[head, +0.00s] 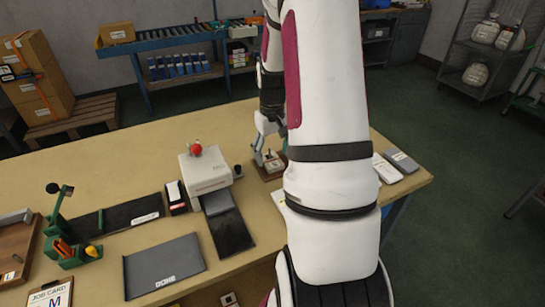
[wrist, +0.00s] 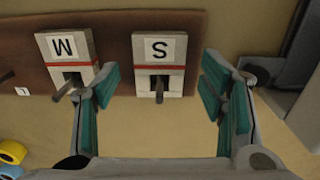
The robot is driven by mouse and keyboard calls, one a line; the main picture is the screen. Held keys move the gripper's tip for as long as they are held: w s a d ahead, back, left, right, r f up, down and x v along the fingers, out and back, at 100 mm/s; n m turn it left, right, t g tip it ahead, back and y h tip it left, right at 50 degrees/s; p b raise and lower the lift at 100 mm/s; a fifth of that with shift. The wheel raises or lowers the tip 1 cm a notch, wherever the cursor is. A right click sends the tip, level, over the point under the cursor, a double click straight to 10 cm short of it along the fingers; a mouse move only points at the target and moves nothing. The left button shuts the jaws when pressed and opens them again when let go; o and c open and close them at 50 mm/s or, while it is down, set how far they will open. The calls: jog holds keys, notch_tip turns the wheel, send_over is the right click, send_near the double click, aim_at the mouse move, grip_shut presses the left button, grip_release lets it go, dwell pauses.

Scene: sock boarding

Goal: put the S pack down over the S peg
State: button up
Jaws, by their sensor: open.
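In the wrist view the S pack (wrist: 160,68), a pale block with a white S label and a red stripe, lies on the brown board (wrist: 115,82). The S peg (wrist: 160,90) shows as a dark pin through the slot in its lower part. The pack's underside is hidden. My gripper (wrist: 160,75) is open, with green-padded fingers on either side of the S pack and clear of it. The left finger is close to the M pack (wrist: 70,58), which lies left of the S pack with a peg through its slot. In the head view my gripper (head: 262,150) is small and partly hidden by my arm.
Yellow and blue rolls (wrist: 12,152) lie lower left. In the head view a white machine with a red knob (head: 205,170) stands left of the board.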

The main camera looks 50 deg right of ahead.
aim_at(272, 161)
notch_tip(272, 161, up, 10)
jog(key=a+r+n, duration=0.1)
jog(key=a+r, duration=0.6)
jog(key=a, duration=0.2)
jog(key=s+a+r+n+t, duration=0.1)
jog(key=s+a+r, duration=0.2)
jog(key=s+a, duration=0.35)
jog(key=s+a+r+n+t, duration=0.1)
jog(key=s+a+r+n, duration=0.15)
jog(key=a, duration=0.75)
jog(key=s+a, duration=0.5)
jog(key=s, duration=0.4)
jog(key=shift+a+f+n+t+p, duration=0.3)
jog(key=shift+n+t+p, duration=0.05)
jog(key=shift+t, duration=0.05)
